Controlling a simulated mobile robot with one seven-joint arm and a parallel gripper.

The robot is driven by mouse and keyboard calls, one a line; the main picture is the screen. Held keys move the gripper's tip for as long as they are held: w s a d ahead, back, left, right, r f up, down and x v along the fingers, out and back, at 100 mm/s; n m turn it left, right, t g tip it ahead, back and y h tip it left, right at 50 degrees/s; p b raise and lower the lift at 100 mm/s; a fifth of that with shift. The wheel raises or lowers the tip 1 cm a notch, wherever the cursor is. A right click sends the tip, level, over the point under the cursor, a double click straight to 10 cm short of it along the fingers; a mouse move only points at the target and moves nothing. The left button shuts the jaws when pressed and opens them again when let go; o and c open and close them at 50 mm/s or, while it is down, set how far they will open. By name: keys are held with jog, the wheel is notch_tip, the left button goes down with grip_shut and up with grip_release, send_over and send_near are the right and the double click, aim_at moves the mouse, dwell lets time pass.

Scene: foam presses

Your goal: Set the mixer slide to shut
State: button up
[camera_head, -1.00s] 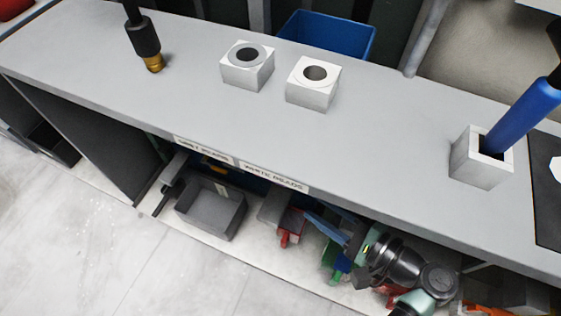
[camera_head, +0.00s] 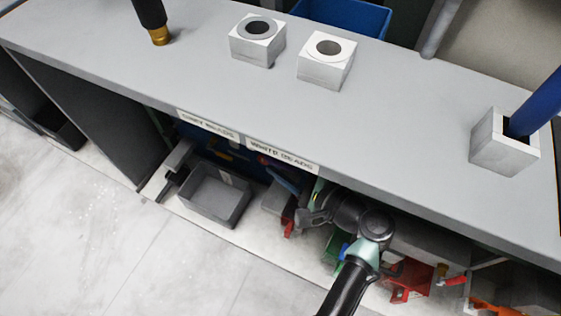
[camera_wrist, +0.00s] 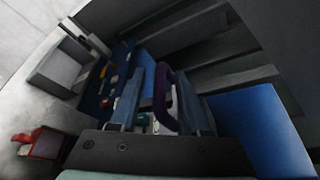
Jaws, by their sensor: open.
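My gripper (camera_wrist: 163,105) is open under the bench, its two blue-grey fingers reaching forward in the wrist view. A dark purple curved bar shows between or just beyond the fingers (camera_wrist: 170,98); whether it touches them I cannot tell. In the head view my arm reaches in under the front edge of the bench, and the fingertips are mostly hidden. No part is clearly recognisable as the mixer slide, so its position cannot be read. A dark blue panel (camera_wrist: 115,78) with small coloured parts stands left of the fingers.
A grey open bin (camera_head: 213,194) lies on the low shelf; it also shows in the wrist view (camera_wrist: 59,66). A red part (camera_wrist: 42,143) sits at lower left there. The bench top (camera_head: 200,80) above bears several square blocks. The floor in front is clear.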

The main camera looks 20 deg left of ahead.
grip_shut()
dwell(1.4)
